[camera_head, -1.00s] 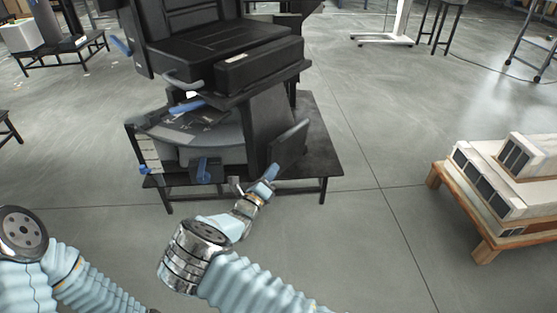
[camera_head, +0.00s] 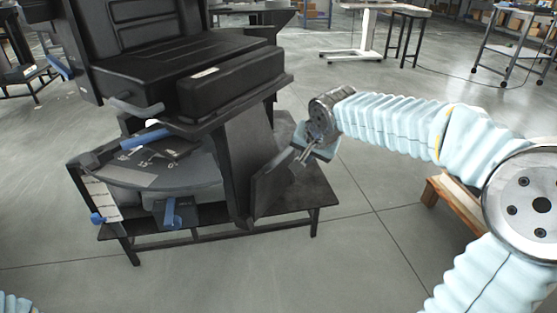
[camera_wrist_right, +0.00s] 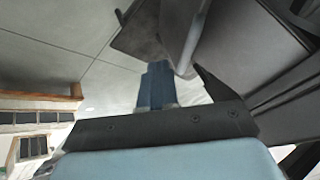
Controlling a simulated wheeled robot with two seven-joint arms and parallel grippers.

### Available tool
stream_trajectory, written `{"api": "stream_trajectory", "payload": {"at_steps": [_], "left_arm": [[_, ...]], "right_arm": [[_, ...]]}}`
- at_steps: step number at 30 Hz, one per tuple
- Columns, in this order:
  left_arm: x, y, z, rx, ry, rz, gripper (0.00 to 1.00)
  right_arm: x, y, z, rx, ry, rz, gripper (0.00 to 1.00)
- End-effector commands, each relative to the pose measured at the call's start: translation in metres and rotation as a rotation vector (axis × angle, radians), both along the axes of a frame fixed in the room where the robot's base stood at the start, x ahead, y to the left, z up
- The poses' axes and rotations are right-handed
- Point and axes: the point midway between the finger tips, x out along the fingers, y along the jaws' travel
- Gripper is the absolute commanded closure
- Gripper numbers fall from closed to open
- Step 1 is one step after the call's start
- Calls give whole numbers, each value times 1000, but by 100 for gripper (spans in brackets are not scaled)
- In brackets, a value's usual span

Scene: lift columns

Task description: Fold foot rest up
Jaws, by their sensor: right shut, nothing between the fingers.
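The foot rest is a black flat panel (camera_head: 270,184) at the lower front of the black seat unit (camera_head: 180,75). It stands tilted, its lower end near the black platform (camera_head: 320,190). My right gripper (camera_head: 298,160) is at the panel's upper right edge in the head view, shut and empty. I cannot tell whether it touches the panel. In the right wrist view its blue fingers (camera_wrist_right: 156,84) are together and point toward a dark panel edge. My left gripper is out of view; only a bit of that arm shows at the bottom left.
A wooden pallet (camera_head: 455,205) is partly hidden behind my right arm. A white stand (camera_head: 362,35) and a cart (camera_head: 510,45) are far off. Open floor lies in front.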

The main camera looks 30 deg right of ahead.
Motion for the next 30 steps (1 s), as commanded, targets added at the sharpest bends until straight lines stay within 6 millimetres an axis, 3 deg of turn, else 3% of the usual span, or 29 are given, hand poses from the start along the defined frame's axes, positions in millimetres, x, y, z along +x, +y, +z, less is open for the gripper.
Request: {"api": "stream_trajectory", "payload": {"at_steps": [5,21,30], "left_arm": [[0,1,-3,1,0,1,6],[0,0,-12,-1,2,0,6],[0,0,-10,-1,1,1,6]], "right_arm": [[-5,-1,11,76,-52,-77,100],[53,-7,-70,72,-49,-74,100],[82,11,-71,72,-50,-74,100]]}}
